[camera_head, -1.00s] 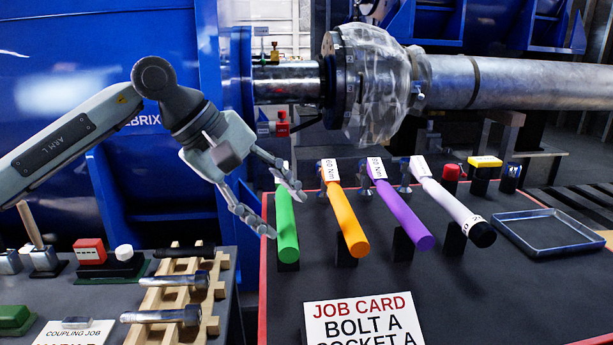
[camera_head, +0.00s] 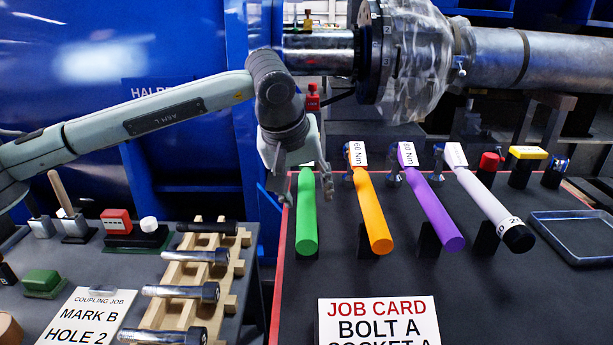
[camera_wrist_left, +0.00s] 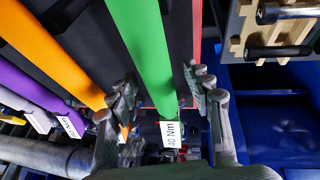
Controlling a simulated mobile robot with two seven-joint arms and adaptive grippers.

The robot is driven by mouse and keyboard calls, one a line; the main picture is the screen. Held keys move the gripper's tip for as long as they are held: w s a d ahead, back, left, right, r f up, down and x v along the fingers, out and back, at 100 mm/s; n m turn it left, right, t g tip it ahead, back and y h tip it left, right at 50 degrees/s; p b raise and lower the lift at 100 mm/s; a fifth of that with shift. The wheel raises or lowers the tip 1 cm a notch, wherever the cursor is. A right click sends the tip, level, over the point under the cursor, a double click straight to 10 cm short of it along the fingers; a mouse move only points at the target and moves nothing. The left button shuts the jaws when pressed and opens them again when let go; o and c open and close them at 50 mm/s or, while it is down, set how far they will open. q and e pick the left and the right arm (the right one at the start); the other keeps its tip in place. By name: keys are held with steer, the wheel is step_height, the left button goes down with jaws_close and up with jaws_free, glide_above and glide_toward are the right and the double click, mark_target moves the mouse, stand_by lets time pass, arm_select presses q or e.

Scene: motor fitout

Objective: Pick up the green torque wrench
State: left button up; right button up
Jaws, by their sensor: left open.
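The green torque wrench (camera_head: 306,220) lies at the left end of the row on the dark bench, its handle toward me. In the left wrist view the green wrench (camera_wrist_left: 142,45) runs between my open fingers, with a "40 Nm" label (camera_wrist_left: 171,134) at its head end. My left gripper (camera_head: 306,188) is over the far part of the wrench, one finger on each side, and hides its head in the head view. The left gripper also shows in the wrist view (camera_wrist_left: 163,88). Contact with the wrench cannot be told. My right gripper is not in view.
Orange (camera_head: 371,212), purple (camera_head: 430,198) and white (camera_head: 487,205) wrenches lie to the right on stands. A metal tray (camera_head: 575,250) is further right. A job card (camera_head: 378,320) stands in front. A wooden rack (camera_head: 238,268) holds bolts at left. A flanged shaft (camera_head: 500,58) runs behind.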

arm_select(q)
steer(key=shift+f+b, duration=0.35)
steer(key=shift+b, duration=0.15)
stand_by(0.6)
steer(key=shift+c, duration=0.2)
jaws_close()
steer(key=shift+w+r, duration=0.1)
stand_by(0.4)
